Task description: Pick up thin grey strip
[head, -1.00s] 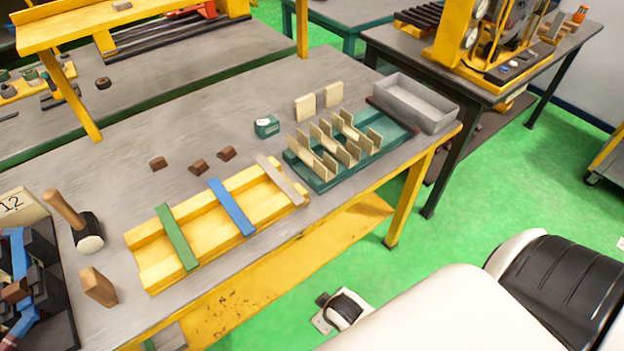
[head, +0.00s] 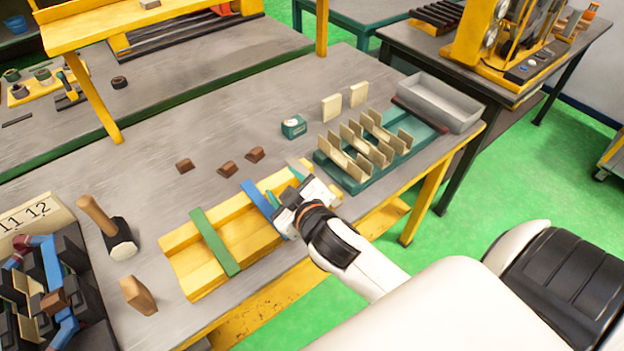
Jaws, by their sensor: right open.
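The thin grey strip (head: 304,167) lies across the right end of a yellow slotted rack (head: 180,270) on the bench. Only its far end shows clearly; my right gripper covers the rest. My right gripper (head: 285,188) is open above the rack, between the blue strip and the grey strip, with its fingers spread. I cannot tell whether a finger touches the grey strip. The blue strip (head: 256,197) and a green strip (head: 214,242) lie across the rack to the left. My left gripper is not in view.
A green tray (head: 345,180) with upright beige pieces stands just right of the gripper, with a grey bin (head: 440,103) beyond. Several brown blocks (head: 228,169) lie behind the rack. A mallet (head: 108,228) and wooden block (head: 138,296) are at left.

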